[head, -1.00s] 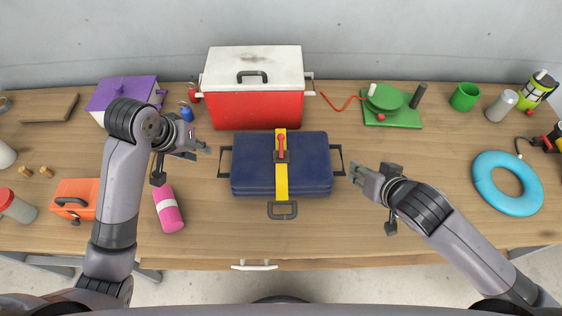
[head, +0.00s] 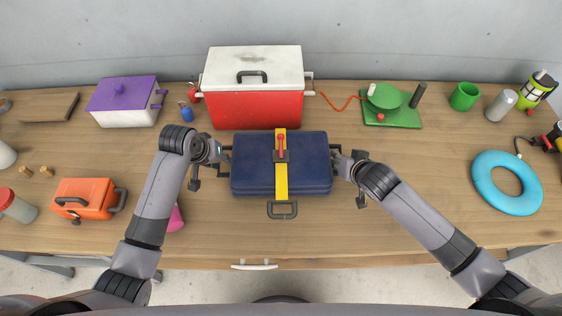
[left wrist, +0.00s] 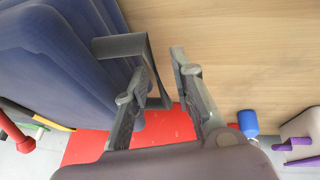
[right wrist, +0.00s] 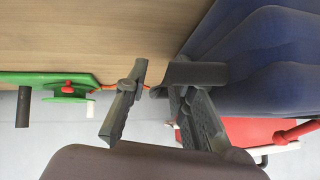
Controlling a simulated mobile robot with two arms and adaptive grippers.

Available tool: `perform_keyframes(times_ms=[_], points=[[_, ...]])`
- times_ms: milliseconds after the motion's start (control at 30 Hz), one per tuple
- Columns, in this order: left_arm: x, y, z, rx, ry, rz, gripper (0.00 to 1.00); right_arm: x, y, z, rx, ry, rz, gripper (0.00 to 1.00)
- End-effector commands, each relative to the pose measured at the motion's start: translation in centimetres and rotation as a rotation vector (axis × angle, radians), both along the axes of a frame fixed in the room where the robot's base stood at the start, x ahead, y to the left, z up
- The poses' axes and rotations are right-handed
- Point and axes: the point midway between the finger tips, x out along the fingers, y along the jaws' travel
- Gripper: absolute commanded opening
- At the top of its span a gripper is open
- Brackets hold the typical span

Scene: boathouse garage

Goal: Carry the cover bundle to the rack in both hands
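The cover bundle (head: 250,165) is a dark blue folded stack with a yellow strap and red buckle lever, lying flat on the table. It has a dark handle on each side and one at the front. My left gripper (head: 222,152) is at its left handle, fingers apart; in the left wrist view the handle (left wrist: 155,75) reaches in at the fingers. My right gripper (head: 343,158) is at the right handle, also with fingers apart; in the right wrist view that handle (right wrist: 195,73) overlaps one finger. Contact is unclear on both sides. No rack is recognisable.
A red cooler (head: 255,108) stands close behind the bundle. An orange case (head: 85,199) and a partly hidden pink cylinder (head: 176,219) are at left. A blue ring (head: 480,184) lies at right. The table's front edge (head: 330,262) is clear.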

Motion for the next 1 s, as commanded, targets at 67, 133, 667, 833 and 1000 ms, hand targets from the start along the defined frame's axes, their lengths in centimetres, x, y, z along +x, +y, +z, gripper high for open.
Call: perform_keyframes(times_ms=[67, 133, 667, 833, 1000], points=[[0.02, -0.01, -0.01, 0.0, 0.0, 0.0, 0.23, 0.02, 0.03, 0.0, 0.0, 0.0, 0.0, 0.23], [0.0, 0.0, -0.01, 0.0, 0.0, 0.0, 0.23, 0.01, 0.03, 0.0, 0.001, 0.0, 0.001, 0.23], [-0.02, 0.03, 0.01, 0.001, 0.001, 0.0, 0.0, -0.02, 0.0, 0.02, 0.0, 0.0, 0.0, 0.0], [-0.02, 0.04, 0.01, 0.001, 0.001, 0.0, 0.0, -0.02, -0.01, 0.02, 0.0, 0.0, 0.0, 0.0], [-0.02, 0.05, 0.0, 0.001, 0.001, 0.0, 0.0, -0.02, -0.02, 0.02, 0.001, 0.0, -0.001, 0.0]])
